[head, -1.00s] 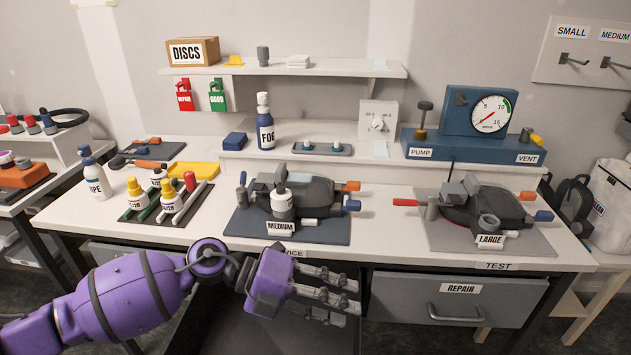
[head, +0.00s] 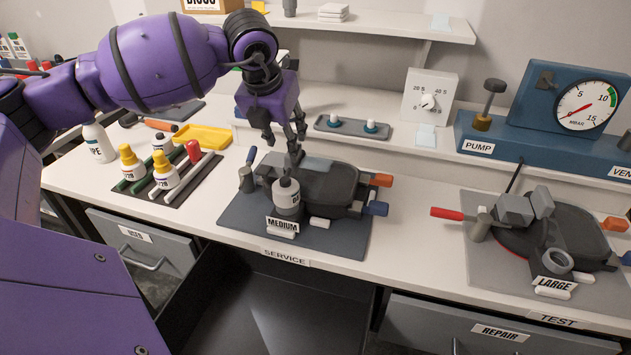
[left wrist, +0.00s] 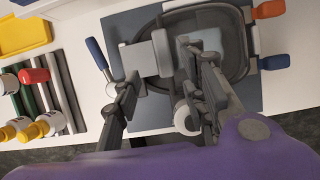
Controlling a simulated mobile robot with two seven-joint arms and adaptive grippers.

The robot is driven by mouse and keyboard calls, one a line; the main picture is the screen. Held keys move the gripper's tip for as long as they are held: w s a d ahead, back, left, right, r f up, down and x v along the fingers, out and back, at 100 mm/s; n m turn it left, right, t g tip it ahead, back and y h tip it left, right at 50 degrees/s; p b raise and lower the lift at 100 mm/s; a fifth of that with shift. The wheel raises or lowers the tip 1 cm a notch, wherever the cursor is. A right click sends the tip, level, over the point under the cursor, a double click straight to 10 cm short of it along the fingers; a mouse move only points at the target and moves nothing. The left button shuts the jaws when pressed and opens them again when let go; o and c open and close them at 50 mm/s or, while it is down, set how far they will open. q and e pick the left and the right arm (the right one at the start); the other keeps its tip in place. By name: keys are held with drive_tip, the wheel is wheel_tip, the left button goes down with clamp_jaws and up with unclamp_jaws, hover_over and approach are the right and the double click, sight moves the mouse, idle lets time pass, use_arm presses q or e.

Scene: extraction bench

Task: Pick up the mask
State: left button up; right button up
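A dark grey mask with a MEDIUM tag (head: 330,187) lies on the dark mat (head: 235,222) marked SERVICE. It also shows in the left wrist view (left wrist: 240,65), with a grey block (left wrist: 140,58) at its left side. A second dark mask, tagged LARGE (head: 560,238), lies on the grey mat at the right. My left gripper (head: 296,148) points down just over the medium mask's back left part. In the left wrist view its fingers (left wrist: 160,75) are spread apart, with the grey block between or below them. Contact cannot be told. My right gripper is not in view.
Orange (head: 381,180) and blue handles stick out at the mask's right. A raised shelf with a pump gauge (head: 585,105) runs behind. An open drawer (head: 270,315) lies below.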

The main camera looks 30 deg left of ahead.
use_arm(q)
drive_tip(key=x, duration=0.4)
drive_tip(key=shift+w+d, duration=0.3)
drive_tip(key=shift+f+p, duration=0.25)
drive_tip(key=shift+p, duration=0.05)
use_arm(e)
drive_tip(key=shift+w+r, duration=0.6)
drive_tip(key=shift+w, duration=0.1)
use_arm(q)
drive_tip(key=shift+c, duration=0.4)
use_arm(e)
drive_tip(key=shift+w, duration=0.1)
use_arm(q)
drive_tip(key=shift+c, duration=1.3)
drive_tip(key=c, duration=0.6)
clamp_jaws()
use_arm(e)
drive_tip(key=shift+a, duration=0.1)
use_arm(q)
drive_tip(key=shift+w+r, duration=0.1)
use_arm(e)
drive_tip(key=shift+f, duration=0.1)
